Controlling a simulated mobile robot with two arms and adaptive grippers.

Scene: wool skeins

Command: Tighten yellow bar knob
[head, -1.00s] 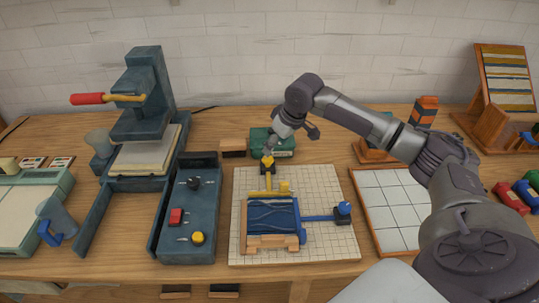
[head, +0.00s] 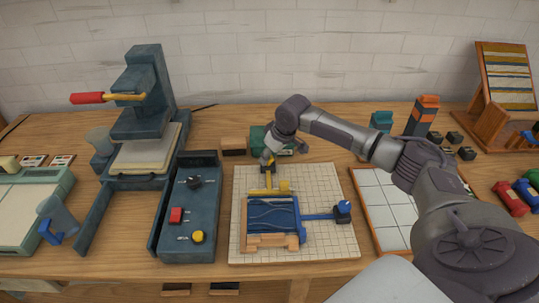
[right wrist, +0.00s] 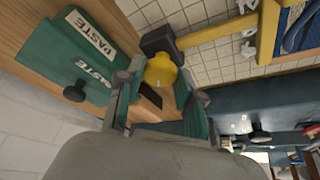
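The yellow bar knob (right wrist: 162,70) shows in the right wrist view, between the two fingers of my right gripper (right wrist: 158,88). A dark block sits just beyond the knob. In the head view my right gripper (head: 268,157) comes down from above over the knob end of the yellow bar (head: 268,191) and hides most of the knob. The fingers stand on either side of the knob; I cannot tell whether they press on it. The bar lies at the back of a blue panel with a wooden frame (head: 272,241) on a gridded board (head: 335,186). My left gripper is not in view.
A blue handle (head: 342,211) sticks out right. A control box (head: 188,221) and a press (head: 146,115) stand left. A white tiled tray (head: 385,206) lies right.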

